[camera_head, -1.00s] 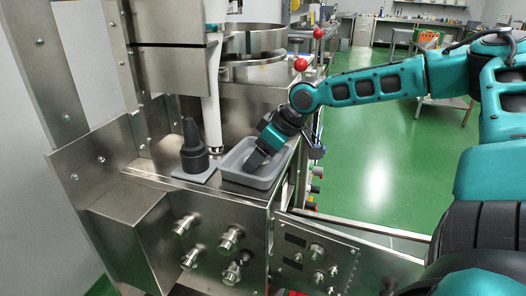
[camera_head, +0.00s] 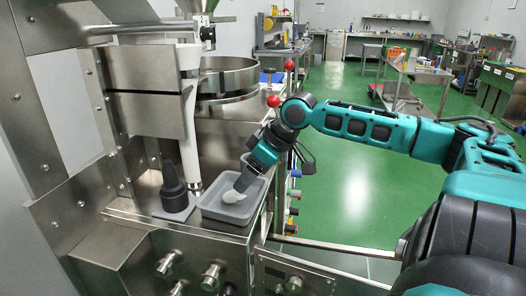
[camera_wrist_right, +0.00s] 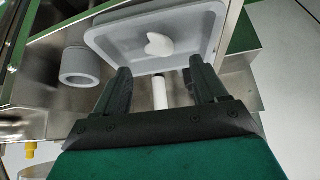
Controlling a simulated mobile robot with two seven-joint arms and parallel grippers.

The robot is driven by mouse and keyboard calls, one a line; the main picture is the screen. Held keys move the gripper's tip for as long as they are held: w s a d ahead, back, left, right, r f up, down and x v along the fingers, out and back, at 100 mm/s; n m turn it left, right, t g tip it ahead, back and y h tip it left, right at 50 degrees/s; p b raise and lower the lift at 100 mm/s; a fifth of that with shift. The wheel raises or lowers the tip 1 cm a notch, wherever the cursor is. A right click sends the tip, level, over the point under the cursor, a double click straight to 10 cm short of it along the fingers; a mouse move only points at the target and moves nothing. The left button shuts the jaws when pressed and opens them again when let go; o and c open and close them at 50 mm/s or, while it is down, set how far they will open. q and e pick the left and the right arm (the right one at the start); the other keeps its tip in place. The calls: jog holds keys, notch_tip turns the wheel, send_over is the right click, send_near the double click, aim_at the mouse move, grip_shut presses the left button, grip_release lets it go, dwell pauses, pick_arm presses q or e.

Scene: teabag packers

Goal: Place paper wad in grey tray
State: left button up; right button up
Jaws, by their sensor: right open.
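The paper wad (camera_head: 233,196) is a small white lump lying in the grey tray (camera_head: 210,212). The wrist view shows the wad (camera_wrist_right: 158,45) on the floor of the tray (camera_wrist_right: 105,38), apart from both fingers. My left gripper is not in view.
A dark cone-shaped part (camera_head: 172,186) stands on a grey plate left of the tray. A white vertical tube (camera_head: 191,130) comes down behind the tray. A round metal bowl (camera_head: 228,78) is farther back. Red knobs (camera_head: 273,101) line the machine's right edge.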

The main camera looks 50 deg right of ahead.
jog(key=shift+p+v, duration=0.55)
jog(key=shift+v, duration=0.55)
jog(key=shift+p+v, duration=0.3)
jog(key=shift+v, duration=1.2)
jog(key=shift+d, duration=0.1)
